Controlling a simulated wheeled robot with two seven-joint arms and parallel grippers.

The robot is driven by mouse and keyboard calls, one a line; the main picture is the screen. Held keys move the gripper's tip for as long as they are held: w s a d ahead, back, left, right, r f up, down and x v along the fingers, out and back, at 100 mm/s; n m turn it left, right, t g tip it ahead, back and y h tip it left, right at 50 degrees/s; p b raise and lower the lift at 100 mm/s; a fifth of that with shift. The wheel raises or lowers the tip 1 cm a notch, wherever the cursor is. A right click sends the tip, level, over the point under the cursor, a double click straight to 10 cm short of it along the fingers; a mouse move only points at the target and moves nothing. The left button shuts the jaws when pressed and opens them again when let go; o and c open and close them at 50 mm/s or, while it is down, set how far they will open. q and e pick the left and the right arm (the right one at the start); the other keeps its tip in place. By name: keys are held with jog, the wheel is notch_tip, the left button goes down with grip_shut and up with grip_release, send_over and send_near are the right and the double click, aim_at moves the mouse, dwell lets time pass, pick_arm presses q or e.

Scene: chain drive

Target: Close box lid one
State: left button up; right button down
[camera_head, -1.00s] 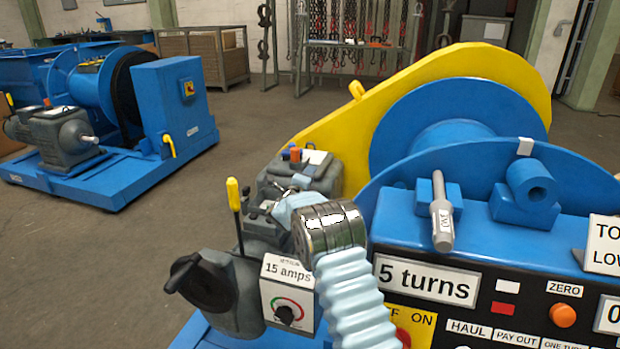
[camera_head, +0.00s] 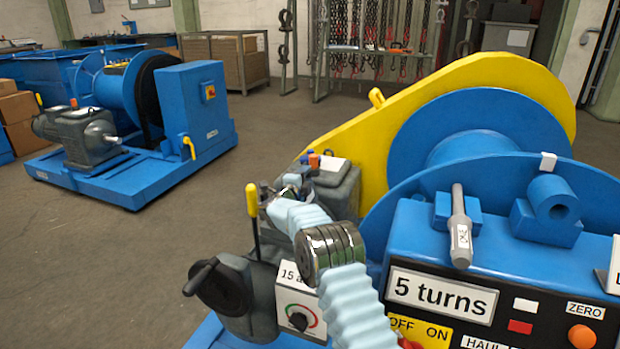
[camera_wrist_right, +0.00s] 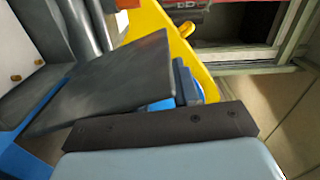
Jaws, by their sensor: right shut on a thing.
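My right arm comes in from the bottom of the head view, and its gripper (camera_head: 285,190) is at the grey terminal box (camera_head: 340,192) on top of the motor. The gripper is mostly hidden behind my wrist there. In the right wrist view a flat dark grey plate (camera_wrist_right: 120,85), which looks like a box lid, stands tilted beyond the dark finger bar (camera_wrist_right: 160,130). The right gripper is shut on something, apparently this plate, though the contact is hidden. Which box is box one cannot be read. My left gripper is out of view.
A yellow-handled lever (camera_head: 252,205) and a black crank knob (camera_head: 222,285) stand left of the wrist. The blue control panel (camera_head: 500,240) with a "5 turns" sign (camera_head: 441,295) is close on the right. The yellow guard (camera_head: 400,130) rises behind. Open floor lies to the left.

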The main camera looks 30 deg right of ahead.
jog(key=shift+w+a+r, duration=0.1)
jog(key=shift+w+a, duration=0.05)
jog(key=shift+a, duration=0.05)
jog(key=c, duration=0.9)
grip_release()
